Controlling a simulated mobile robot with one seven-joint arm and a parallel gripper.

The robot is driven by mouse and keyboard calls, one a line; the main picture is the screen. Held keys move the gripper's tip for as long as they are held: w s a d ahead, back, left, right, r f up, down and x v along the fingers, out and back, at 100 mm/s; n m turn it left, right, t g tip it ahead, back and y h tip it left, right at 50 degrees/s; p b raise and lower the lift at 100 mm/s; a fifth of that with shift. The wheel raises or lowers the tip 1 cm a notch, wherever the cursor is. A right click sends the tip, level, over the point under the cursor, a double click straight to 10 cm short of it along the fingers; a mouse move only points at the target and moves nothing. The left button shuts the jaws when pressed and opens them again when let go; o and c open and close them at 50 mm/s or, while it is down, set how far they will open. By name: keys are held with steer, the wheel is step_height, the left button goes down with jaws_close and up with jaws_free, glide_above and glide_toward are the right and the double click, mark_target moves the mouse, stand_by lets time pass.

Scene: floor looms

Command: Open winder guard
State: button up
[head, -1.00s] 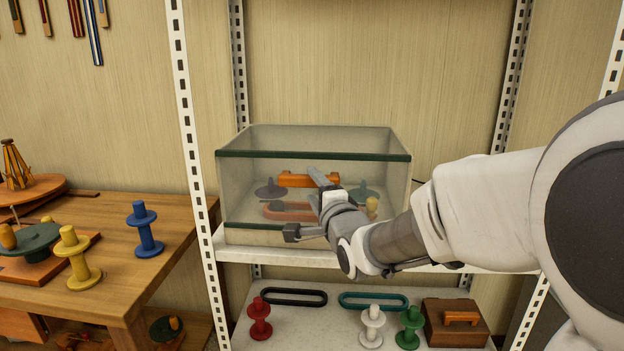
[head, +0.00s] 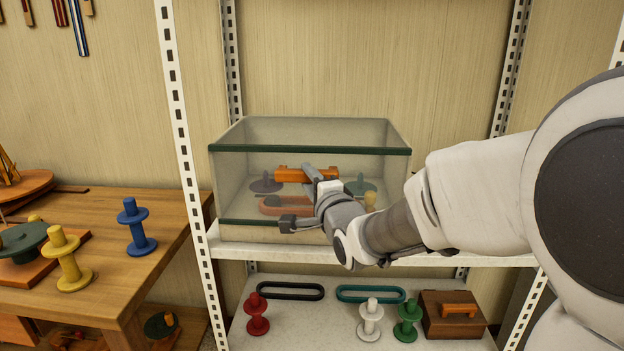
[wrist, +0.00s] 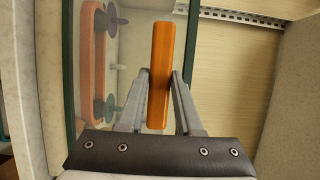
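The winder guard is a clear box with dark green edges (head: 310,150) on the middle shelf, and its front looks closed. An orange bar handle (head: 292,174) is on its front; it also shows in the wrist view (wrist: 161,60). My gripper (head: 310,172) is at the handle. In the wrist view, its two fingers (wrist: 160,78) lie close along both sides of the handle and look shut on it. Behind the clear panel are an orange looped piece (head: 270,206), dark spools and a yellow peg, partly hidden by my gripper.
The shelf edge (head: 440,260) runs just below the guard. White rack posts (head: 178,130) stand at the sides. The lower shelf holds several spools, two loops and a brown box (head: 453,316). A wooden table (head: 110,255) with spools is at left.

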jaws_close()
stand_by(1.1)
